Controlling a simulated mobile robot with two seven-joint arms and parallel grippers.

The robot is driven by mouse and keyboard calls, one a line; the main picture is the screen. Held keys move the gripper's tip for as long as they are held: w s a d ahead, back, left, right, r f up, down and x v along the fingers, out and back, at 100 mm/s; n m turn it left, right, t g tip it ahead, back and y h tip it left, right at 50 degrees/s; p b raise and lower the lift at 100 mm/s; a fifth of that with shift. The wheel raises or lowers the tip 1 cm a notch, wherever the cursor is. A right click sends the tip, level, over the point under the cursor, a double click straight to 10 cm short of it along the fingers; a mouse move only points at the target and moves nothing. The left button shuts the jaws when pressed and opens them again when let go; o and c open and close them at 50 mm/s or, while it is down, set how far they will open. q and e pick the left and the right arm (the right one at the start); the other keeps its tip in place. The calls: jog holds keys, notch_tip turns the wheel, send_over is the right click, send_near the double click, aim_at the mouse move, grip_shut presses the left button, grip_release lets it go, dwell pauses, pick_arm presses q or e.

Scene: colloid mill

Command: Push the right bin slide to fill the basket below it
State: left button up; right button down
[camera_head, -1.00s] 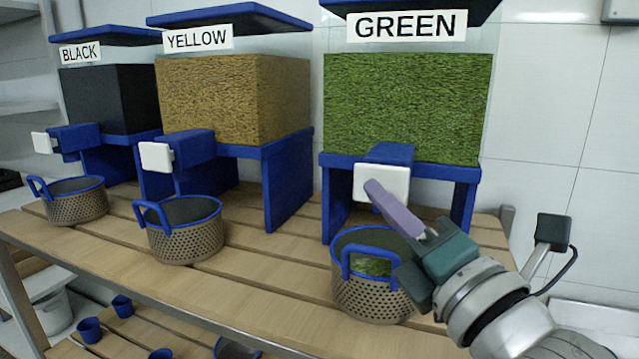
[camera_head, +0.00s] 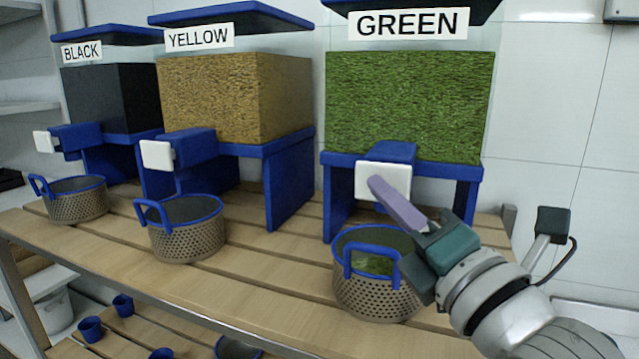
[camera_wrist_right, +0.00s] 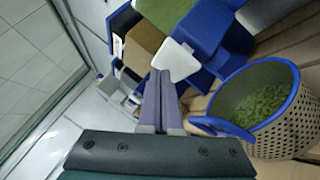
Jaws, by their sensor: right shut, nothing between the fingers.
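The right bin, labelled GREEN (camera_head: 410,105), is full of green leaf-like material and stands on a blue frame. Its slide has a white plate (camera_head: 382,182) on a blue block at the bin's lower front. The basket (camera_head: 380,295) below it is perforated with a blue rim and holds some green material, which also shows in the right wrist view (camera_wrist_right: 262,100). My right gripper (camera_head: 378,186) is shut and empty, its purple fingers pointing at the white plate. The fingertips are at or very near the plate; contact is not certain. My left gripper is not in view.
The yellow bin (camera_head: 215,95) and the black bin (camera_head: 100,97) stand to the left, each with a white-plated slide. A basket (camera_head: 185,240) stands by the yellow bin and another basket (camera_head: 75,203) by the black one. The slatted table (camera_head: 260,295) is clear at its front.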

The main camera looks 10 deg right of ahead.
jog(key=shift+w+d+b, duration=0.3)
jog(key=shift+w+d, duration=0.05)
jog(key=shift+w, duration=0.25)
dwell(0.9)
jog(key=shift+w+d, duration=0.2)
jog(key=shift+w, duration=0.05)
dwell(0.3)
jog(key=shift+s, duration=0.1)
jog(key=shift+s+a+r+p, duration=0.1)
jog(key=shift+s+a+p, duration=0.35)
jog(key=shift+s+a, duration=0.4)
jog(key=shift+s+d, duration=0.1)
jog(key=shift+s, duration=0.15)
jog(key=shift+s+a+p, duration=0.35)
jog(key=shift+s+a, duration=0.4)
jog(key=shift+s, duration=0.3)
jog(key=shift+s+a+p, duration=0.35)
jog(key=shift+s+a, duration=0.35)
jog(key=shift+s, duration=0.3)
